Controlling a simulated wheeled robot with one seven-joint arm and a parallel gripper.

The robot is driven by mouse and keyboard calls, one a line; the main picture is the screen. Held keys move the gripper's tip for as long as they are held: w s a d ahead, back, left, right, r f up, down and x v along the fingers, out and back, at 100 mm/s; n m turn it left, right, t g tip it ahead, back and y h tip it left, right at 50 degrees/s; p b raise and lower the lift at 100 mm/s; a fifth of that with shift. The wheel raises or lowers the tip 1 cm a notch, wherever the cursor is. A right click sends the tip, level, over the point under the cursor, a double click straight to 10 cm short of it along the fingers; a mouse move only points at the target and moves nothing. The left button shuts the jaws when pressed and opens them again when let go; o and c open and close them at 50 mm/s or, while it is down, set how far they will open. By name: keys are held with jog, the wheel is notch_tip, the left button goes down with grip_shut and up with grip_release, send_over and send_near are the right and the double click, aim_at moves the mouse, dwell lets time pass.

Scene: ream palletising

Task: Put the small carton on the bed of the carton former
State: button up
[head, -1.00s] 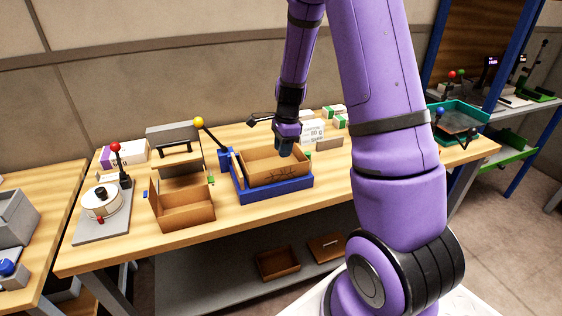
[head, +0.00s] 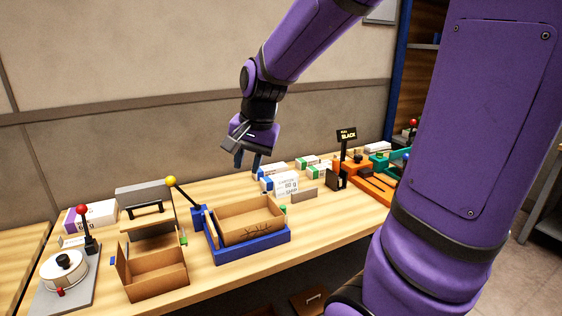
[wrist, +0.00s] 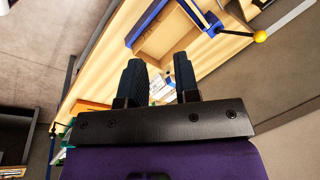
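An open brown carton (head: 250,222) sits inside the blue-edged bed of the carton former (head: 252,250), seemingly slightly tilted; a dark scribbled mark shows on its front. The former's lever with a yellow knob (head: 171,181) rises at its left. My gripper (head: 247,161) is raised above and behind the carton, empty and apart from it. In the wrist view my gripper's fingers (wrist: 160,82) are spread with a gap between them, and part of the carton (wrist: 165,36) shows beyond them. Another open brown carton (head: 157,278) stands to the left of the former; I cannot tell sizes surely.
A round white device with a red-knobbed lever (head: 64,266) stands at the far left. White, blue and green ream packs (head: 272,170) lie behind the former, beside a paper sign (head: 287,184). An orange station (head: 372,188) stands at the right. Bare wood lies right of the former.

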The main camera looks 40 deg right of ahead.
jog(key=s+a+r+n+t, duration=0.1)
jog(key=s+a+r+n, duration=0.1)
jog(key=s+n, duration=0.3)
jog(key=s+a+r+n+t+h, duration=0.1)
jog(key=s+r+n, duration=0.3)
jog(key=s, duration=0.6)
jog(key=shift+s+a+r+n, duration=0.4)
jog(key=shift+a+n, duration=0.2)
jog(key=shift+a, duration=0.25)
